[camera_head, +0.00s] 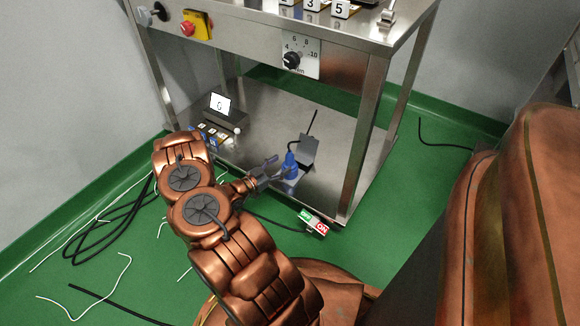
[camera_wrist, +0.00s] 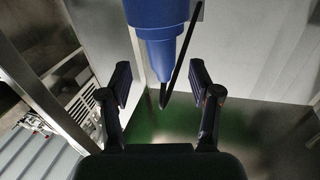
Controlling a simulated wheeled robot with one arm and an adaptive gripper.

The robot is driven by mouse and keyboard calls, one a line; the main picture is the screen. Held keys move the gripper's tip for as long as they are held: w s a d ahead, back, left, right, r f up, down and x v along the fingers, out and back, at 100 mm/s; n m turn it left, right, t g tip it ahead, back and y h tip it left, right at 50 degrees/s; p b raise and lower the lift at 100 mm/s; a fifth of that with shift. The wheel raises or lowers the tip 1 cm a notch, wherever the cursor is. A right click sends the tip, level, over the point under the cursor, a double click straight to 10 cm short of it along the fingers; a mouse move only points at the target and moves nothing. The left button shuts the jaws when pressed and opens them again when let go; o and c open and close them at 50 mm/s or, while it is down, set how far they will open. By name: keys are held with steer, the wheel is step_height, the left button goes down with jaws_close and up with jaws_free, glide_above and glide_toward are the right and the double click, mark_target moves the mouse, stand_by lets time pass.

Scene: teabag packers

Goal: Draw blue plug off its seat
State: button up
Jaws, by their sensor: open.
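The blue plug (camera_head: 291,164) stands upright on the lower steel shelf of the frame, with a black cable at its top. Its seat is hard to make out beneath it. In the wrist view the plug (camera_wrist: 160,22) hangs in from the top edge, its narrower end and black cable pointing toward my gripper. My gripper (camera_head: 270,171) is just left of the plug, low over the shelf. In the wrist view my gripper (camera_wrist: 160,84) is open and empty. Its fingers lie to either side of the plug's line, with no contact visible.
A grey box (camera_head: 308,149) stands behind the plug. A small display unit (camera_head: 222,110) is on the shelf at left. The steel leg (camera_head: 362,140) rises at right, and a red-and-green switch (camera_head: 313,222) lies at the front. Loose cables (camera_head: 105,225) cover the green floor at left.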

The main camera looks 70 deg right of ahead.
mark_target(287, 161)
steer(key=shift+b+x, duration=1.05)
steer(key=shift+x, duration=0.5)
steer(key=shift+b+x, duration=0.3)
steer(key=shift+x, duration=0.75)
jaws_close()
